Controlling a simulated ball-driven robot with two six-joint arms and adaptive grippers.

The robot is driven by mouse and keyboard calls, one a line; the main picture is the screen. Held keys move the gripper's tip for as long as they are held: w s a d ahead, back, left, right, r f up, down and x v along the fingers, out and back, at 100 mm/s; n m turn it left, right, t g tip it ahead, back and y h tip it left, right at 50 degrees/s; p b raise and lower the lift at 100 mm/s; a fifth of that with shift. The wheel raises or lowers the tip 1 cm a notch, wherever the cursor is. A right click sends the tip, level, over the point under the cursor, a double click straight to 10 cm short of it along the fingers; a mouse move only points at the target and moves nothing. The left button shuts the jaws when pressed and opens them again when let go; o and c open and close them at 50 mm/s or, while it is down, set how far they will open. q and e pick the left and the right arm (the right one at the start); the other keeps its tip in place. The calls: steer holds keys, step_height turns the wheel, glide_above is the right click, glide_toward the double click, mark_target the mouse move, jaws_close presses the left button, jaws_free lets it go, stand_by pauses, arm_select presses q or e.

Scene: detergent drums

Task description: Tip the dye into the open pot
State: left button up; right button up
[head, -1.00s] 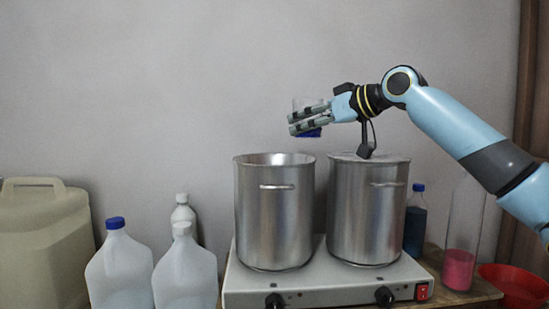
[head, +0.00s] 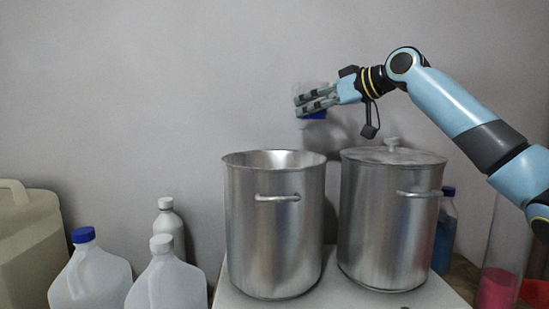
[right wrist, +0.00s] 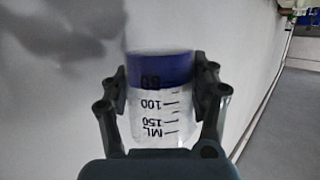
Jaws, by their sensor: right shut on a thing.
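The open pot (head: 273,235) is a tall steel pot at the centre of the head view, its mouth uncovered. My right gripper (head: 306,105) is shut around a small clear beaker. Blue dye (head: 315,115) shows at the beaker's bottom, so the beaker looks about upright. It appears above the right side of the open pot's rim; I cannot tell the depth between them. In the right wrist view the beaker (right wrist: 158,118) sits between both fingers, its markings upside down and the blue band at the top. My left gripper is out of view.
A second steel pot (head: 388,230) with a lid stands close on the right. Both stand on a pale hotplate (head: 240,299). White jugs (head: 90,275) and a beige canister (head: 25,250) are left. A dark blue bottle (head: 445,235) and a cylinder with pink liquid (head: 497,288) are right.

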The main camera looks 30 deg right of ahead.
mark_target(306, 119)
steer(key=shift+a+f, duration=0.1)
steer(key=shift+f, duration=0.05)
steer(key=shift+s+a+f+n+h, duration=0.15)
steer(key=shift+a+n+h, duration=0.15)
steer(key=shift+n, duration=0.3)
steer(key=shift+a+f, duration=0.1)
steer(key=shift+a, duration=0.05)
steer(key=shift+a+r+n, duration=0.15)
steer(key=shift+r+n, duration=0.05)
steer(key=shift+n, duration=0.2)
steer(key=shift+s+a+r+n+t+h, duration=0.2)
steer(key=shift+a+r+n+t+h, duration=0.1)
steer(key=shift+n+h, duration=0.15)
steer(key=shift+s+a+f+n+h, duration=0.15)
steer(key=shift+a+f+n+h, duration=0.1)
steer(key=shift+a+f+n, duration=0.25)
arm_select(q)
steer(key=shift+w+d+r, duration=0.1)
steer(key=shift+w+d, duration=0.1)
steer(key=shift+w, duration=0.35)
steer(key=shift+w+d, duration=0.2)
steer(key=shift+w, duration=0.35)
arm_select(e)
steer(key=shift+s+a+f+n+t+h, duration=0.15)
steer(key=shift+a+f+n+t+h, duration=0.2)
steer(key=shift+n, duration=0.7)
steer(key=shift+s+a+f+n+t+h, duration=0.15)
steer(key=shift+f+n+t+h, duration=0.25)
steer(key=shift+n, duration=0.6)
